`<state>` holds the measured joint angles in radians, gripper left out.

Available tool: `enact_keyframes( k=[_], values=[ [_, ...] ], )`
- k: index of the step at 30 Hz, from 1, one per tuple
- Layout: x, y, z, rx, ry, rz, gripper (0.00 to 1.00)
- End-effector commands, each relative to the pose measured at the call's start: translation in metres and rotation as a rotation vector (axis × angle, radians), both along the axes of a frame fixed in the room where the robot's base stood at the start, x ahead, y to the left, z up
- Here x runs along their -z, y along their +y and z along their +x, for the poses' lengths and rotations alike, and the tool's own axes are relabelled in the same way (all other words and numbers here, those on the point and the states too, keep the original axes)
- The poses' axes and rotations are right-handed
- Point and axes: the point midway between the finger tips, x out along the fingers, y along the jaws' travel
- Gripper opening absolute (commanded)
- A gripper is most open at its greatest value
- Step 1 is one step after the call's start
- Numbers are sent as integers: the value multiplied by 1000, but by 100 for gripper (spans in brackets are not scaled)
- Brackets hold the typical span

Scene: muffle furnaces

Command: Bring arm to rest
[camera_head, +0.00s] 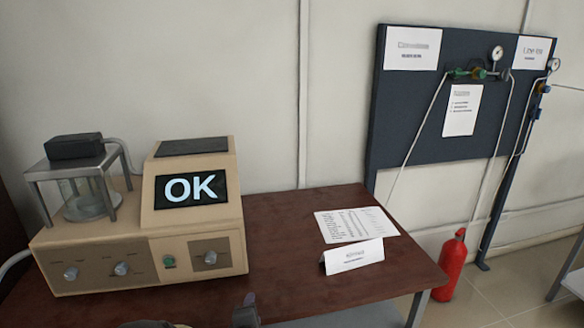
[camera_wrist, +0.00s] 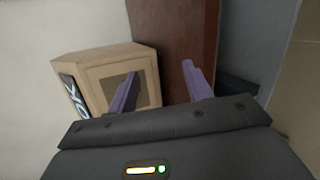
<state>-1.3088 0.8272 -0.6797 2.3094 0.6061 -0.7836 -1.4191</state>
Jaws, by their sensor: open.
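My gripper (camera_wrist: 162,88) shows in the wrist view with its two purple fingers spread apart and nothing between them. Beyond the fingers are the side of a beige instrument (camera_wrist: 93,62) and the brown table top (camera_wrist: 172,28). In the head view, only small dark parts of my arm (camera_head: 246,311) show at the bottom edge; the fingers cannot be made out there. The beige instrument (camera_head: 110,250) stands on the left of the table, and its screen (camera_head: 190,188) reads "OK".
The brown table (camera_head: 290,225) has bare room right of the instrument. A printed sheet (camera_head: 356,224) and a folded white card (camera_head: 353,257) lie near its right end. A red fire extinguisher (camera_head: 452,265) stands on the floor beyond. A dark panel (camera_head: 420,105) with gauges stands by the wall.

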Motion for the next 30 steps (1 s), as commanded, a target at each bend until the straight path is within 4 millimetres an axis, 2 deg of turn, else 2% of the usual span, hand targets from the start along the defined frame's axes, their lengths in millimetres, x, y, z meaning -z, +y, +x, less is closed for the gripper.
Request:
enact_keyframes(
  k=[1, 3, 8, 14, 23, 30],
  values=[
    [-2, -19, 3, 62, 66, 72, 50],
    [1, -39, 2, 140, 155, 168, 50],
    [0, -80, -7, 319, 331, 381, 50],
    [-15, -122, -27, 545, 507, 629, 50],
    [-57, -179, -71, 881, 681, 931, 50],
    [-98, -223, -117, 1164, 733, 1100, 50]
  ],
)
